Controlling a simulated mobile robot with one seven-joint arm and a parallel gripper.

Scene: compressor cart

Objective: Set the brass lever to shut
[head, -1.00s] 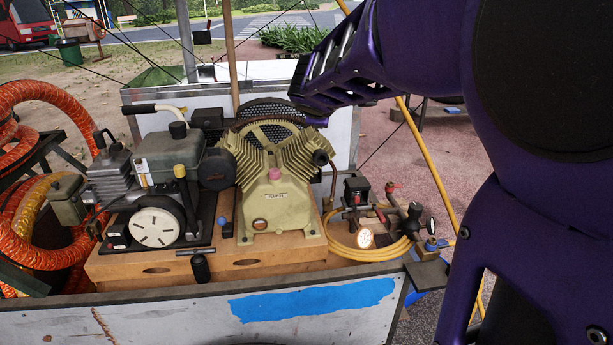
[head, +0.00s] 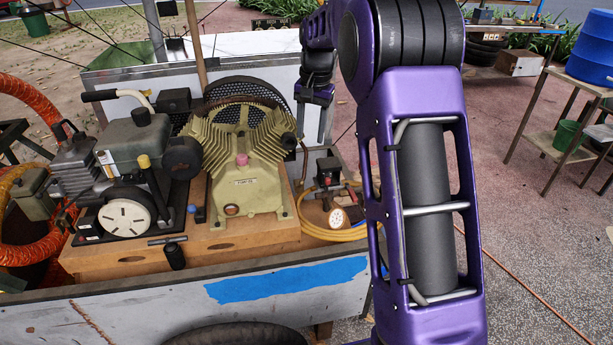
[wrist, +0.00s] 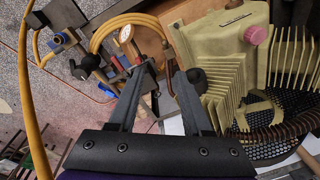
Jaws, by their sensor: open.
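My gripper (head: 313,125) hangs fingers-down behind the right side of the green compressor (head: 245,170). It is open and empty, and in the wrist view its fingertips (wrist: 165,70) point toward the valve and gauge group. A curved copper-coloured pipe (wrist: 169,66) runs between the fingers in the picture. I cannot pick out the brass lever with certainty. In the head view my arm hides the right part of the valve group.
A yellow hose coil (head: 335,234) lies beneath the gauge. The engine (head: 130,165) and compressor stand on a wooden base (head: 225,245) on the cart. A ribbed pipe (wrist: 283,128) and black mesh guard (wrist: 270,148) lie close right of the fingers. A metal table (head: 555,135) stands farther right.

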